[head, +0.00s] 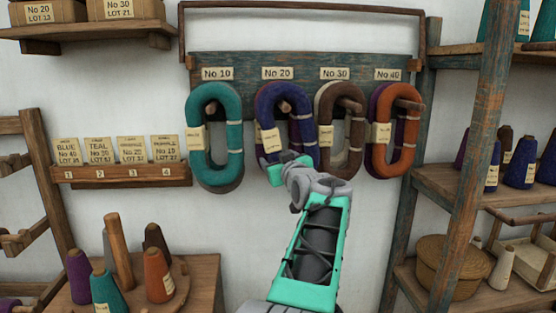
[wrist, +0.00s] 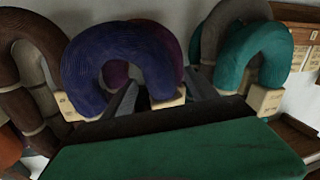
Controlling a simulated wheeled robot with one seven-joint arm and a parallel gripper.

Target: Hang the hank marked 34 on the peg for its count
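A peg board (head: 340,60) carries plates No 10, No 20, No 30 and No 40. A dark blue hank (head: 267,101) with a cream tag (head: 269,140) hangs at No 20, slightly tilted, with a purple hank behind it. My gripper (head: 280,166) is at its lower part. In the wrist view, the dark fingers of my gripper (wrist: 160,92) stand apart, either side of the tagged limb of the blue hank (wrist: 115,45). Contact is unclear. A teal hank (head: 233,140) hangs at No 10, a brown one (head: 354,150) at No 30, an orange one (head: 410,150) at No 40. Tag numbers are unreadable.
A small shelf with count cards (head: 120,175) is at the left, above a stand with several yarn cones (head: 158,275). A rack with cones and a basket (head: 450,268) stands at the right. A wooden rail (head: 300,9) runs above the board.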

